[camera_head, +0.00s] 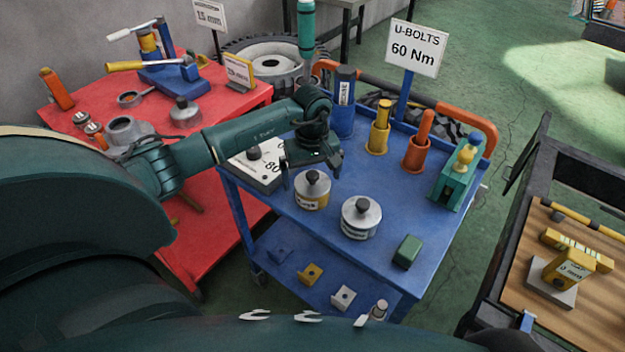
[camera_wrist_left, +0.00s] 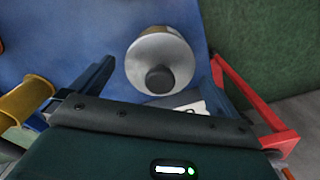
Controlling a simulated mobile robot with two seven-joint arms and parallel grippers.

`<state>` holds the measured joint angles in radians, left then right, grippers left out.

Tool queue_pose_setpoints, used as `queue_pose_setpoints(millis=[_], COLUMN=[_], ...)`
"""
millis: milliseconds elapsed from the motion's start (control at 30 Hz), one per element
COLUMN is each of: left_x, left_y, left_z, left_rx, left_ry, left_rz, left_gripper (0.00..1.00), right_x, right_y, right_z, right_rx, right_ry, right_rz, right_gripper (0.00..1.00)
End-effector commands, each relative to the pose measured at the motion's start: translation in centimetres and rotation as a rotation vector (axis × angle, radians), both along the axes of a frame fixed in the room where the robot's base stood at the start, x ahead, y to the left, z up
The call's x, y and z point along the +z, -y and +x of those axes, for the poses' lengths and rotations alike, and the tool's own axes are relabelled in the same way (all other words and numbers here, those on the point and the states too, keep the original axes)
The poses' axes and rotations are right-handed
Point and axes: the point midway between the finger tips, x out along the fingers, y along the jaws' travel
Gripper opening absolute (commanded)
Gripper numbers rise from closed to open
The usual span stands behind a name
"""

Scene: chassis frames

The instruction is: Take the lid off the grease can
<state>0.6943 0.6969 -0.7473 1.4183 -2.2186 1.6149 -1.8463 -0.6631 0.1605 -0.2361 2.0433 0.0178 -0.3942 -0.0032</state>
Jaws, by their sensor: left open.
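Two cans with silver lids and black knobs stand on the blue cart (camera_head: 285,207). One has a yellow body (camera_head: 311,203); its lid (camera_head: 303,183) is on. The other, with a pale band (camera_head: 359,234), stands to its right with its lid on. Their labels are too small to read surely, so I cannot tell which holds grease. My left gripper (camera_head: 312,172) is open and empty, pointing down just above and behind the yellow can. In the left wrist view a lidded can (camera_wrist_left: 147,55), its knob toward me, lies between the fingers. My right gripper is not in view.
A blue bottle (camera_head: 343,110), a yellow cylinder (camera_head: 379,130), an orange cylinder (camera_head: 419,146) and a green device (camera_head: 455,180) stand at the cart's back and right. A green block (camera_head: 407,251) lies near the front. A red table (camera_head: 218,101) with tools is at left.

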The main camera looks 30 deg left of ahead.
Motion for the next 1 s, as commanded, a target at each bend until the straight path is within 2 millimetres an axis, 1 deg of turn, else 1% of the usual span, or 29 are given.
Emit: queue_pose_setpoints(millis=[233, 767, 1000], left_x=[-0.20, -0.15, 0.05], left_y=[0.01, 0.00, -0.01], left_z=[0.02, 0.03, 0.06], left_rx=[-0.001, 0.000, 0.000], left_ry=[0.001, 0.001, 0.002], left_rz=[0.000, 0.000, -0.001], left_gripper=[0.99, 0.56, 0.56], right_x=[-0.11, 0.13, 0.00], right_y=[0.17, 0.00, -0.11], right_z=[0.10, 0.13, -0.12], right_rx=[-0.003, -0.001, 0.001], right_ry=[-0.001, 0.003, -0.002], right_rz=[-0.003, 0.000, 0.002], right_gripper=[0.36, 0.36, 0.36])
